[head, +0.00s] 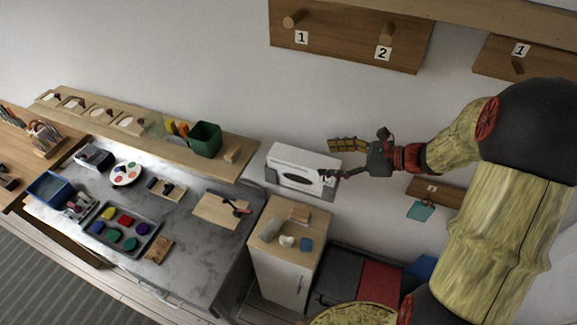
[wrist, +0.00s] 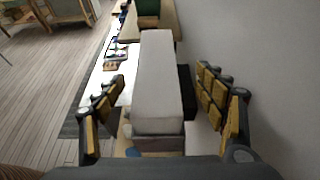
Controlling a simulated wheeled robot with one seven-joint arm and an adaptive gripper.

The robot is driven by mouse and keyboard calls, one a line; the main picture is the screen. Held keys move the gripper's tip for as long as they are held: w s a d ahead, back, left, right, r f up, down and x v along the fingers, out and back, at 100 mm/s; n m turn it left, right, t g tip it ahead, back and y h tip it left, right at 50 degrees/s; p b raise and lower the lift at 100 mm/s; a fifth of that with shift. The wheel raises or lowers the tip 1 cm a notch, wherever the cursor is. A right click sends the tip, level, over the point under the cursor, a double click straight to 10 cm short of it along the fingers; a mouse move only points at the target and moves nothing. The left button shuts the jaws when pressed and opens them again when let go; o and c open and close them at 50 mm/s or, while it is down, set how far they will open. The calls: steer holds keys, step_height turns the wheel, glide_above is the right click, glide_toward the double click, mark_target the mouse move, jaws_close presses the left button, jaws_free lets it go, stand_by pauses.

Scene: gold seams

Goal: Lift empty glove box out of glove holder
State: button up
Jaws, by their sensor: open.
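A white glove box (head: 290,158) with a dark oval opening on its front sits in a grey glove holder (head: 283,188) on the wall, above a small cabinet. In the wrist view the white box (wrist: 158,85) lies lengthwise between my fingers, with the holder's grey edge (wrist: 158,143) below its near end. My gripper (head: 338,158) is at the right end of the box in the head view. In the wrist view my gripper (wrist: 165,95) is open, with one finger on each side of the box and a visible gap to both. Whether the box is empty cannot be seen.
The small cabinet (head: 285,262) below carries cups and a wooden block. A shelf with a green bin (head: 205,139) is left of the box. A worktop (head: 190,225) with paint tray and tools lies farther left. A wooden peg board (head: 350,38) hangs above.

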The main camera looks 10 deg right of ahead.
mark_target(307, 158)
steer(key=shift+w+a, duration=0.35)
steer(key=shift+a, duration=0.15)
steer(key=x, duration=0.7)
steer(key=shift+s+a, duration=0.15)
steer(key=shift+a, duration=0.1)
steer(key=shift+c, duration=0.7)
steer(key=c, duration=1.1)
steer(key=shift+c, duration=0.6)
